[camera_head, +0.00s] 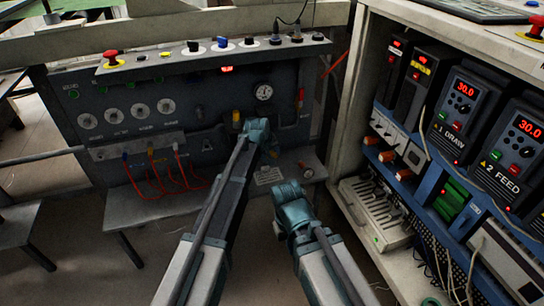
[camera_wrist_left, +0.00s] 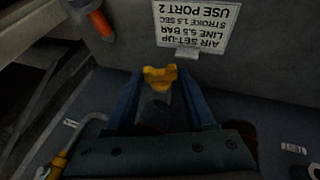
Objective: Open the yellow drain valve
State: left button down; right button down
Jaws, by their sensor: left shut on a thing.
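The yellow drain valve handle (camera_wrist_left: 160,77) shows in the left wrist view, between the two blue fingers of my left gripper (camera_wrist_left: 162,88). The gripper is shut on it, with a finger at each side. In the head view my left gripper (camera_head: 258,128) is at the lower part of the dark panel, and its own wrist hides the held handle. A small yellow part (camera_head: 236,117) shows just left of it; I cannot tell whether it belongs to the same valve. My right gripper (camera_head: 288,190) hangs low in the middle, apart from the panel; its fingers are not clear.
The dark panel (camera_head: 100,90) carries dials, a gauge (camera_head: 264,92) and coloured hoses (camera_head: 160,175). A white label (camera_wrist_left: 198,22) is near the held handle. An orange-red part (camera_wrist_left: 98,20) is at upper left there. An open cabinet (camera_head: 345,120) with controllers stands close on the right.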

dwell(0.3)
pick_arm(q)
jog(key=shift+c, duration=1.2)
grip_release()
jog(key=p+v, duration=1.2)
jog(key=v, duration=0.1)
jog(key=shift+s+a+r, duration=0.2)
jog(key=shift+a+r, duration=0.05)
jog(key=shift+r, duration=0.05)
